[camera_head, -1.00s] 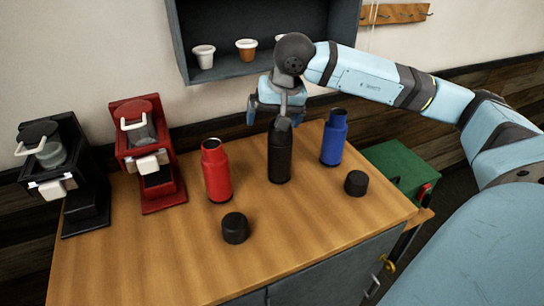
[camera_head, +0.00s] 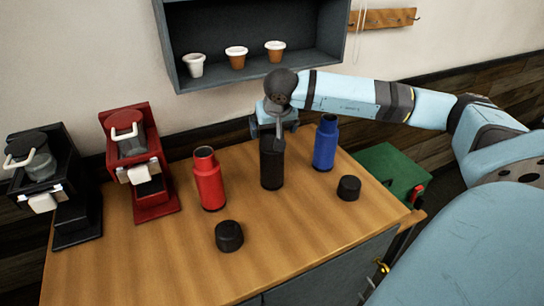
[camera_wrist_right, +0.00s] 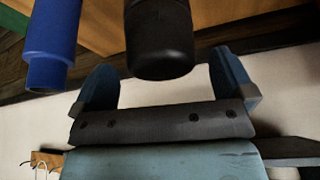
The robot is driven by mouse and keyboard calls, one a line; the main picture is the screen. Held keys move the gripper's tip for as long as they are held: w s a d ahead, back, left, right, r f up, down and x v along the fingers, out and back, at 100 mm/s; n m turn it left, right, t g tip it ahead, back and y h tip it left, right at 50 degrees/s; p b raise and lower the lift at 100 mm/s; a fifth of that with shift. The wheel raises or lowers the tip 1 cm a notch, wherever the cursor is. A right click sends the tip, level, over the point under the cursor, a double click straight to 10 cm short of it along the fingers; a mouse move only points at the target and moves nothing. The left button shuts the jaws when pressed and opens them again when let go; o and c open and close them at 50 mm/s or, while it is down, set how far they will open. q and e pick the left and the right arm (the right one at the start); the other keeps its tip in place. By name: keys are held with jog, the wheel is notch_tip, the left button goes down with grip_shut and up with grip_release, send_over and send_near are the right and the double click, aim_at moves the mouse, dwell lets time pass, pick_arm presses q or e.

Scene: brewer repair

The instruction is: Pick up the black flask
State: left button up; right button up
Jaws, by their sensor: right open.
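The black flask (camera_head: 271,170) stands upright on the wooden counter, between the red flask (camera_head: 209,180) and the blue flask (camera_head: 325,143). My right gripper (camera_head: 272,140) is open at the black flask's upper part, and one finger hides some of its top. In the right wrist view, the black flask (camera_wrist_right: 160,40) shows between the two spread fingers of the right gripper (camera_wrist_right: 163,68), with gaps on both sides. The blue flask (camera_wrist_right: 50,40) is beside it there. My left gripper is not in view.
Two black lids (camera_head: 229,236) (camera_head: 348,187) lie on the counter (camera_head: 160,265). A red brewer (camera_head: 140,165) and a black brewer (camera_head: 55,190) stand at the left. A wall shelf (camera_head: 262,70) with cups is behind my right gripper. A green box (camera_head: 392,170) is beyond the counter's right edge.

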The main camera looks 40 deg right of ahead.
aim_at(272, 160)
jog(key=x, duration=0.3)
jog(key=shift+w+f, duration=0.15)
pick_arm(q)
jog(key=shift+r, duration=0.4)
pick_arm(e)
jog(key=shift+c, duration=0.5)
